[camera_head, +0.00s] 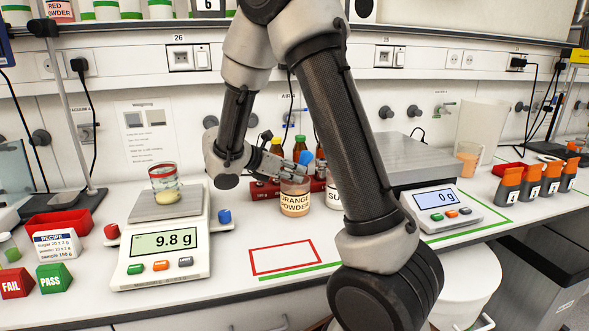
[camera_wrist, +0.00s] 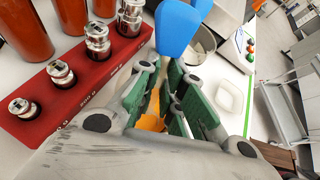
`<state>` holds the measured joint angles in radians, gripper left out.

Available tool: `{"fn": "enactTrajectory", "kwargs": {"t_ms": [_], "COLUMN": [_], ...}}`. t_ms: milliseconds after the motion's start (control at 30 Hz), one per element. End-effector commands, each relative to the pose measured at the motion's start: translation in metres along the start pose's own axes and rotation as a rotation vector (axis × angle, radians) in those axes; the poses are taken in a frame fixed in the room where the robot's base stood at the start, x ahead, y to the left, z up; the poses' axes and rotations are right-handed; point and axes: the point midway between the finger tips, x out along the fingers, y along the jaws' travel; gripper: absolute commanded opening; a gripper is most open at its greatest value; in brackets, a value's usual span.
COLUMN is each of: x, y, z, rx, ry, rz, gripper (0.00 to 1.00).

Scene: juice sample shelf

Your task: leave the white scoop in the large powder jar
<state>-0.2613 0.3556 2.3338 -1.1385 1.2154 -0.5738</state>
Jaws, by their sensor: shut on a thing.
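The large orange powder jar (camera_head: 295,204) stands upright on the bench in the head view. My gripper (camera_head: 296,172) is right at its mouth. In the wrist view my gripper (camera_wrist: 162,108) has its green-padded fingers closed in, with an orange patch showing between them. I cannot tell whether this patch is powder. The white scoop cannot be made out: the fingers hide what they hold, and its bowl is out of sight.
A blue handle (camera_wrist: 177,30) rises close beside my fingers, over the sugar jar (camera_head: 333,198). A red weight rack (camera_wrist: 75,95) is close on the other side. A red-outlined area (camera_head: 284,257) is clear.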

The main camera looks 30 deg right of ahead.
Motion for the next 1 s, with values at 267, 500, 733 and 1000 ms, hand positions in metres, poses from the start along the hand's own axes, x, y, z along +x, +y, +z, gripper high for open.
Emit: {"fn": "enactTrajectory", "kwargs": {"t_ms": [267, 500, 733, 1000], "x": [0.000, 0.000, -0.001, -0.040], "y": [0.000, 0.000, 0.000, 0.001], "z": [-0.001, -0.001, -0.001, -0.001], "rx": [0.000, 0.000, 0.000, 0.001], "ry": [0.000, 0.000, 0.000, 0.000], "rz": [0.000, 0.000, 0.001, 0.006], "gripper": [0.00, 0.35, 0.35, 0.35]}}
